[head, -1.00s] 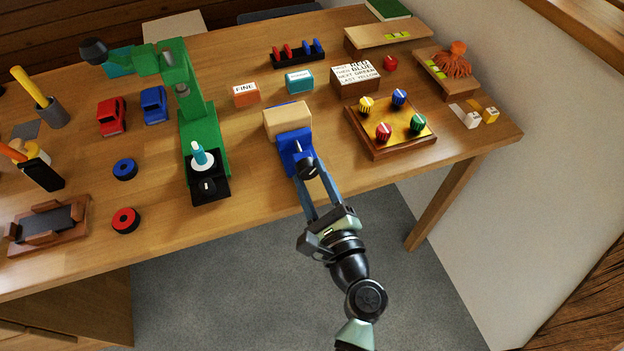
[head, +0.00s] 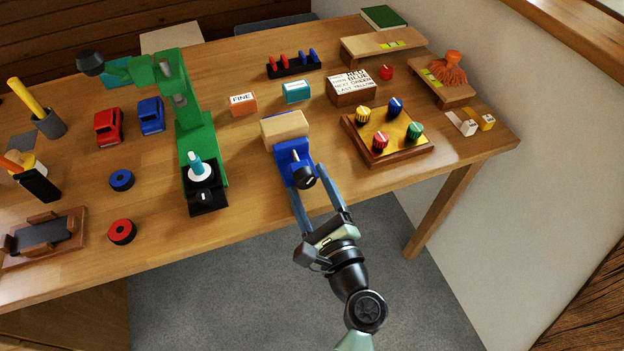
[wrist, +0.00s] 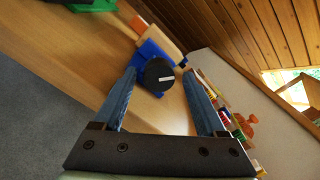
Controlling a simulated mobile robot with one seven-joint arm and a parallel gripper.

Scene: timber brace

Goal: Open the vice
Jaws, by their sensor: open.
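The blue vice (head: 290,153) stands at the front edge of the table, with a pale wooden block (head: 285,126) at its far end. I cannot tell how tightly its jaws hold the block. Its round black knob (head: 303,178) with a white mark faces me. My gripper (head: 308,179) is open, with one blue finger on each side of the knob. In the wrist view the knob (wrist: 159,75) sits between the fingertips, with visible gaps on both sides. The vice's blue body also shows behind it (wrist: 150,52).
A green press (head: 203,150) stands left of the vice. A wooden board with coloured knobs (head: 390,150) lies to the right. An orange FINE box (head: 243,104) and a teal box (head: 296,92) stand behind. Open floor lies in front of the table.

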